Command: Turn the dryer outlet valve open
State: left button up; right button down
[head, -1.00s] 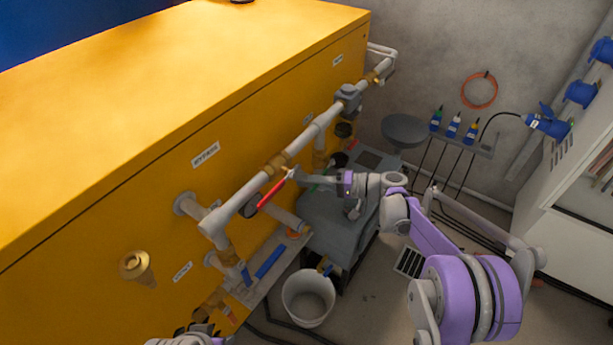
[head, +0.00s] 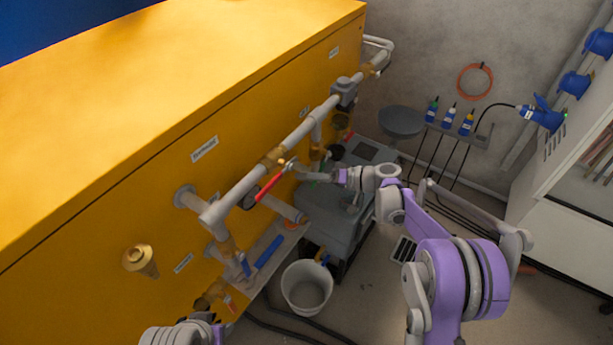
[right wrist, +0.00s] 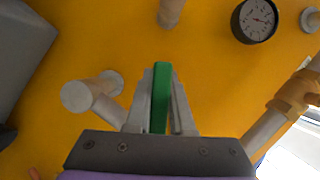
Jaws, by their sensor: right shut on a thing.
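My right gripper (head: 312,175) is beside the pipework on the yellow housing. In the right wrist view it is shut on a green handle (right wrist: 160,98), which stands upright between its two fingers. In the head view the green handle is mostly hidden by the gripper, and I cannot read a label for its valve. A red lever (head: 270,186) sits on a brass valve (head: 273,158) in the upper pipe, left of the gripper. My left gripper is only partly in view at the bottom edge; its fingers do not show clearly.
Blue levers (head: 268,251) are on the lower pipes. A white bucket (head: 307,287) and a grey unit (head: 330,215) stand below the pipework. A round gauge (right wrist: 255,20) is on the yellow wall. Cables lie on the floor; open floor is at right.

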jog(key=c, duration=0.8)
grip_release()
jog(key=p+v, duration=0.1)
jog(key=v, duration=0.9)
jog(key=shift+s+d+r+p, duration=0.1)
jog(key=shift+d+p, duration=0.2)
jog(key=shift+d, duration=0.1)
